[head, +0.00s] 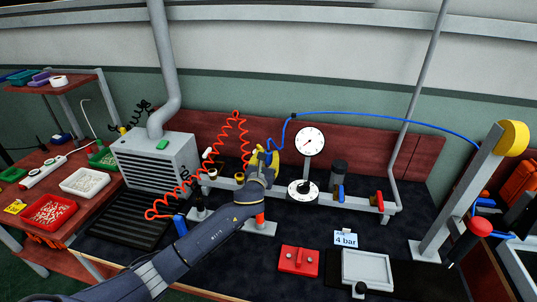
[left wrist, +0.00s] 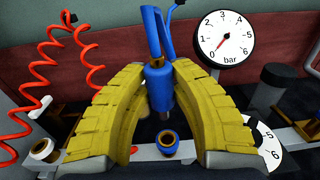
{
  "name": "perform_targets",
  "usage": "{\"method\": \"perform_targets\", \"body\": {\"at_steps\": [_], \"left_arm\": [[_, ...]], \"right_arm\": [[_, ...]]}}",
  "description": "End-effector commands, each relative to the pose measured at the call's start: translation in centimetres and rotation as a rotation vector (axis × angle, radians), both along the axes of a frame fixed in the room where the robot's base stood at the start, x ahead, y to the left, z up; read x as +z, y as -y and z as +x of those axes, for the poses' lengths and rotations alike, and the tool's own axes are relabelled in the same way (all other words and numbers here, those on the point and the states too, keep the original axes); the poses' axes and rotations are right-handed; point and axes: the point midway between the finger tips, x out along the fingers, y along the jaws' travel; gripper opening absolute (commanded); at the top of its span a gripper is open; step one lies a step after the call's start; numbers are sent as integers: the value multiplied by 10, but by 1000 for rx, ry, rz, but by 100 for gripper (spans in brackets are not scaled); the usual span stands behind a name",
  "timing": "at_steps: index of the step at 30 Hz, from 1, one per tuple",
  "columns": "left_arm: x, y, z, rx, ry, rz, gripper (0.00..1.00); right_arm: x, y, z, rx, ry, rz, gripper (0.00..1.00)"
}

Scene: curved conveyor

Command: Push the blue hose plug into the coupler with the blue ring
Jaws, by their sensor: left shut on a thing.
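The blue hose plug (left wrist: 157,88) is held between the yellow fingers of my left gripper (left wrist: 158,72), which is shut on it. Its grey nose points down the picture. The coupler with the blue ring (left wrist: 167,142) shows its open brass-coloured mouth just below the nose in the left wrist view. The plug and coupler look apart there, with a small gap. In the head view my left gripper (head: 263,160) is over the pipe rail and largely hides the plug and that coupler. My right gripper is not in view.
The blue hose (head: 375,114) arcs right from the gripper. A coiled red hose (head: 213,165) hangs to the left. A pressure gauge (head: 309,141) and a black-and-white dial (head: 302,192) stand right of the gripper. A red block (head: 299,260) lies in front.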

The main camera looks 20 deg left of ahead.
Motion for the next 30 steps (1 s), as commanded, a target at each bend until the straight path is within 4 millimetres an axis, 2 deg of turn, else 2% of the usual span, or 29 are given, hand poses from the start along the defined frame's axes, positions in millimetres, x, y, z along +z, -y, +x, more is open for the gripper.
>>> {"method": "perform_targets", "body": {"at_steps": [13,30], "left_arm": [[-33,0,0,0,-1,-1,0],[-42,0,0,-1,0,0,0]], "right_arm": [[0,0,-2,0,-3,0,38],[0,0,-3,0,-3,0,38]]}}
